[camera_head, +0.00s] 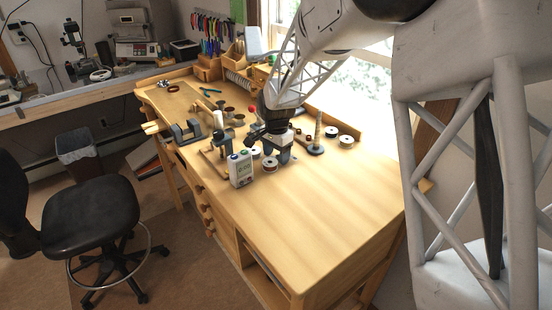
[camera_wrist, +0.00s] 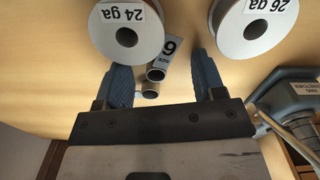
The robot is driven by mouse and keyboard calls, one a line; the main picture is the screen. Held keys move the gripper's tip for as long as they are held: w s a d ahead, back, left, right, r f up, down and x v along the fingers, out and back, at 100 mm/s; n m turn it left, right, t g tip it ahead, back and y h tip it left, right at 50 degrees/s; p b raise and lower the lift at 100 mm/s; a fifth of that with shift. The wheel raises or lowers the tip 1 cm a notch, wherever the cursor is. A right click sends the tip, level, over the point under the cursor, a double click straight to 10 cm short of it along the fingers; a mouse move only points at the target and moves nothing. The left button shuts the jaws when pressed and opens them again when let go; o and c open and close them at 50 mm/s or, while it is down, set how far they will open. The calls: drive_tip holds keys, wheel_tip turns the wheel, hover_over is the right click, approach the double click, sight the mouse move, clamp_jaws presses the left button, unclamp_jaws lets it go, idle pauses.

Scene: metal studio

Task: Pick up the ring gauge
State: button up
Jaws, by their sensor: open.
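In the head view my gripper (camera_head: 270,150) is low over the middle of the bench, and I cannot make out the gauge there.
Spools marked 24 ga (camera_wrist: 125,35) and 26 ga (camera_wrist: 253,28) lie just beyond the fingertips. A grey tool (camera_wrist: 290,105) is at the right of the wrist view. The front bench is clear.

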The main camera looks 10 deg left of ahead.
idle(0.5)
clamp_jaws()
